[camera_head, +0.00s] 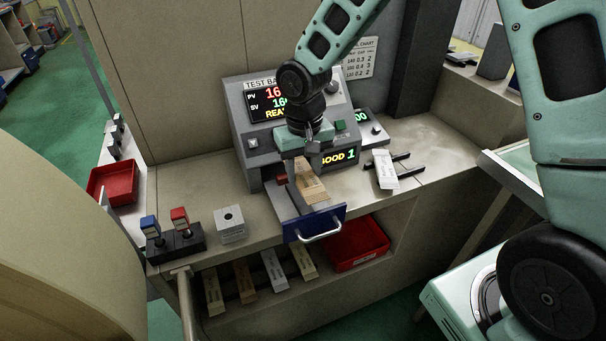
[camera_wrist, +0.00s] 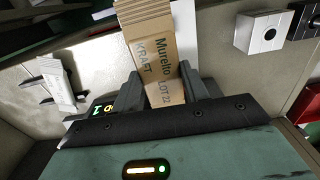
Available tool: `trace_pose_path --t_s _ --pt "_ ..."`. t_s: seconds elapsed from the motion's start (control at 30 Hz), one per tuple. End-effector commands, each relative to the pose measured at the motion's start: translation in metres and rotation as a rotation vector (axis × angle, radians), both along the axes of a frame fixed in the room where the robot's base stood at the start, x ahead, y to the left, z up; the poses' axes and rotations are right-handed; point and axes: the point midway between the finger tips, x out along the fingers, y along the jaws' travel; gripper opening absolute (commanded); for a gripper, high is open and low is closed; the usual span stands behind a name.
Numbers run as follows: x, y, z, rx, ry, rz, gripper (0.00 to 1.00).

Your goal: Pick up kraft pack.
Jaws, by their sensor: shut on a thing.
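The kraft pack (camera_head: 311,186) is a long brown pack. In the wrist view it (camera_wrist: 158,45) reads "Murello KRAFT LOT 22". My gripper (camera_head: 302,163) is shut on it; in the wrist view the dark fingers (camera_wrist: 166,92) stand on both sides of the pack. The pack is over the pulled-out drawer of the test machine, with its near end pointing to the drawer's blue front (camera_head: 315,223). I cannot tell whether it touches the drawer floor. My gripper hides its far end in the head view.
The grey test machine (camera_head: 244,122) stands right behind my gripper. A white pack (camera_head: 384,170) rests on dark rails at the right. A grey block (camera_head: 230,223) and two stamp-like tools (camera_head: 172,230) stand left. Below are several packs (camera_head: 244,281) and a red tray (camera_head: 352,262).

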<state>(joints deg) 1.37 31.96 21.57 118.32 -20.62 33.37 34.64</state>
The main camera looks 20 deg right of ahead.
Motion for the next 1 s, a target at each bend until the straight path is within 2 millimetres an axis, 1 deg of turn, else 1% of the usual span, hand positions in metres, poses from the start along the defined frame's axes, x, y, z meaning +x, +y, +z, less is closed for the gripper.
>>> trace_pose_path --t_s 0.03,0.17,0.3,0.4,0.5,0.6,0.73,0.83,0.87,0.93,0.97,1.0 --pt "-0.012 0.000 -0.003 -0.002 -0.002 0.002 0.20" --pt "-0.047 0.000 -0.003 -0.002 -0.003 0.003 0.20" --pt "-0.089 0.000 -0.003 -0.002 -0.004 0.003 0.20" --pt "-0.115 -0.001 -0.003 -0.002 -0.004 0.002 0.20" --pt "-0.137 0.000 -0.002 -0.001 -0.004 0.002 0.20" --pt "-0.154 0.000 -0.002 -0.001 -0.004 0.002 0.20" --pt "-0.167 -0.001 -0.001 -0.001 -0.003 0.000 0.20" --pt "-0.163 -0.003 0.000 0.003 -0.002 -0.004 0.20" --pt "-0.159 -0.004 0.001 0.005 -0.002 -0.006 0.20" --pt "-0.142 -0.011 0.003 0.011 -0.001 -0.010 0.20" --pt "-0.133 -0.016 0.005 0.014 0.000 -0.012 0.20" --pt "-0.118 -0.023 0.007 0.019 -0.001 -0.014 0.20"
